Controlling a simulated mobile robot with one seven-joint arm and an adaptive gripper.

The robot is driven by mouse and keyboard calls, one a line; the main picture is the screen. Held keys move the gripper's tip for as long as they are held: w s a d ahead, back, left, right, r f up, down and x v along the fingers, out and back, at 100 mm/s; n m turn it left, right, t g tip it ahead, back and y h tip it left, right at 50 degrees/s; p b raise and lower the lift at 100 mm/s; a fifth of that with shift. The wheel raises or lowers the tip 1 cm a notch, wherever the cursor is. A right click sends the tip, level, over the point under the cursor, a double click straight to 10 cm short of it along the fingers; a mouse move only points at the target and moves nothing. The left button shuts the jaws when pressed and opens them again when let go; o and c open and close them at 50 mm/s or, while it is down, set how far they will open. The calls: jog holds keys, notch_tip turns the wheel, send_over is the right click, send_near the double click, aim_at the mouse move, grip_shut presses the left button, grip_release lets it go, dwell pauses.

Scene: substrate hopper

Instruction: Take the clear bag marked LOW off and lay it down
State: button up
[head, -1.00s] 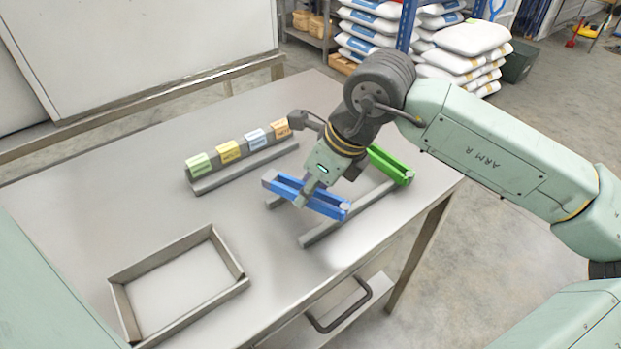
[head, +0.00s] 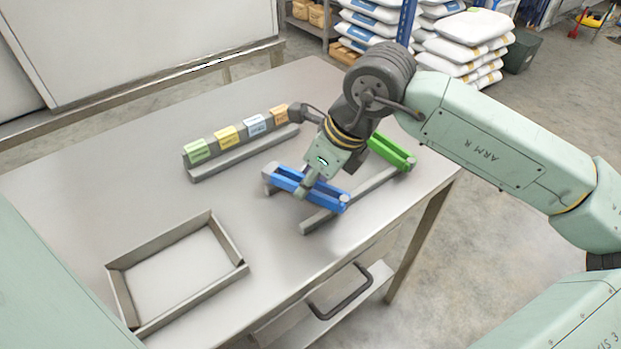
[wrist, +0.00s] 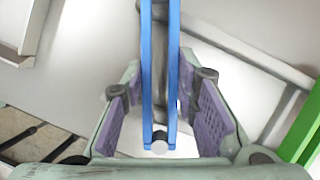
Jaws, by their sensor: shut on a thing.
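I see no clear bag marked LOW in either view. My gripper (head: 303,193) is shut on a long blue channel-shaped piece (head: 331,201), low over two grey rails on the bench. The blue piece runs between my two purple-padded fingers in the wrist view (wrist: 147,60). It lies across the rails; I cannot tell whether it touches them. A similar green piece (head: 391,153) lies across the far end of the rails, to the right of my gripper. It shows at the right edge of the wrist view (wrist: 303,135).
An empty, low-walled grey tray (head: 170,242) stands at the bench's front left. A grey rack (head: 245,153) with green, yellow, blue and orange tags stands behind. The bench top (head: 85,205) is clear around the tray. A drawer handle (head: 345,295) sticks out in front.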

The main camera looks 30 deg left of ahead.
jog(key=shift+f+b, duration=0.3)
jog(key=shift+b, duration=0.05)
jog(key=o, duration=1.2)
